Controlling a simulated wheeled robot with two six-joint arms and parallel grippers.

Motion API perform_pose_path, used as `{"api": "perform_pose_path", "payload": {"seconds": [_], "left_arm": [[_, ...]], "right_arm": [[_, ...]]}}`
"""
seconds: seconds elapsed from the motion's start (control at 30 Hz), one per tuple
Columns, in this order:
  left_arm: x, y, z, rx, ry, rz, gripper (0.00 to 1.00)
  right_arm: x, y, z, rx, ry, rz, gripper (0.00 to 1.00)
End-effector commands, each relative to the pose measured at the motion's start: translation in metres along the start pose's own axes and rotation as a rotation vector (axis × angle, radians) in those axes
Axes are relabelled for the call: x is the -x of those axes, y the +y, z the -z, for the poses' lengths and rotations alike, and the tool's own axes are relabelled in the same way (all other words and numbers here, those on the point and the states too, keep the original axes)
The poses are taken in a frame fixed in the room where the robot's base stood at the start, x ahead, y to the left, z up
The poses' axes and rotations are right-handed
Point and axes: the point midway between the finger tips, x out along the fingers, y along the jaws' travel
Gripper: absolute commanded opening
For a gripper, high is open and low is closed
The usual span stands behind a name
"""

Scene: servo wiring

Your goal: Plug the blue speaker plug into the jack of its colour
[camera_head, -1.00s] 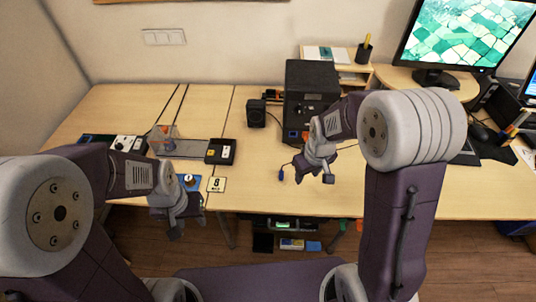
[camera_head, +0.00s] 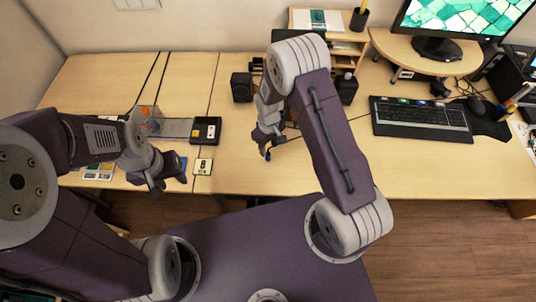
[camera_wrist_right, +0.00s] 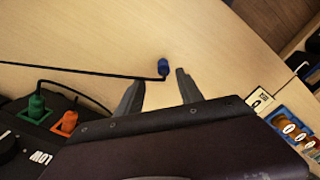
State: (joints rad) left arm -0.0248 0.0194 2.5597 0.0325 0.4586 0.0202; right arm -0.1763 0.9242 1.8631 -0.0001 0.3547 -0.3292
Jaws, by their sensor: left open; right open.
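The blue speaker plug (camera_wrist_right: 163,66) lies on the light wood table at the end of a thin black cable. In the head view the blue plug (camera_head: 268,155) shows just below my right gripper (camera_head: 266,146). In the right wrist view my right gripper (camera_wrist_right: 159,78) is open, with the plug just beyond and between its fingertips, not held. The black device (camera_wrist_right: 20,150) at lower left carries a green plug (camera_wrist_right: 36,105) and an orange plug (camera_wrist_right: 67,122); a blue jack is not visible. My left gripper (camera_head: 168,180) is open and empty near the table's front edge.
My right arm hides most of the black device in the head view. A small black speaker (camera_head: 242,87) stands behind, another (camera_head: 346,88) to the right. A card marked 8 (camera_head: 203,166) lies near the front edge. A keyboard (camera_head: 420,119) lies right. The front middle table is clear.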

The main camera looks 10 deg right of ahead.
Motion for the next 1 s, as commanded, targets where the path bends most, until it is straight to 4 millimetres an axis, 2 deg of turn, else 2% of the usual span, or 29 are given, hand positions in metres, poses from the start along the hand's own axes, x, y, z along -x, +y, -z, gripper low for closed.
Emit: {"api": "perform_pose_path", "payload": {"seconds": [0.07, 0.3, 0.4, 0.57, 0.6, 0.73, 0.77, 1.0], "left_arm": [[0.001, 0.0, 0.0, 0.0, 0.0, 0.0, 0.43], [0.008, 0.0, 0.001, 0.0, 0.0, 0.0, 0.43], [0.009, 0.0, 0.001, 0.0, 0.0, 0.0, 0.43], [0.008, 0.0, 0.001, 0.0, 0.0, 0.0, 0.43], [0.008, 0.0, 0.001, 0.0, 0.0, 0.0, 0.43], [0.008, 0.0, 0.001, 0.0, 0.0, 0.0, 0.43], [0.008, 0.0, 0.001, 0.0, 0.0, 0.0, 0.43], [0.008, 0.0, 0.001, 0.0, 0.0, 0.0, 0.43]], "right_arm": [[-0.003, -0.001, 0.0, 0.0, -0.001, 0.0, 0.44], [-0.044, -0.005, 0.0, 0.0, -0.002, 0.001, 0.44], [-0.051, -0.004, 0.0, 0.0, 0.0, 0.0, 0.44], [-0.052, -0.004, 0.001, 0.0, 0.001, 0.0, 0.44], [-0.052, -0.004, 0.001, 0.0, 0.001, 0.0, 0.41], [-0.051, -0.004, 0.001, 0.0, 0.001, 0.0, 0.05], [-0.051, -0.004, 0.001, 0.0, 0.001, 0.0, 0.0], [-0.051, -0.004, 0.001, 0.0, 0.001, 0.0, 0.0]]}}
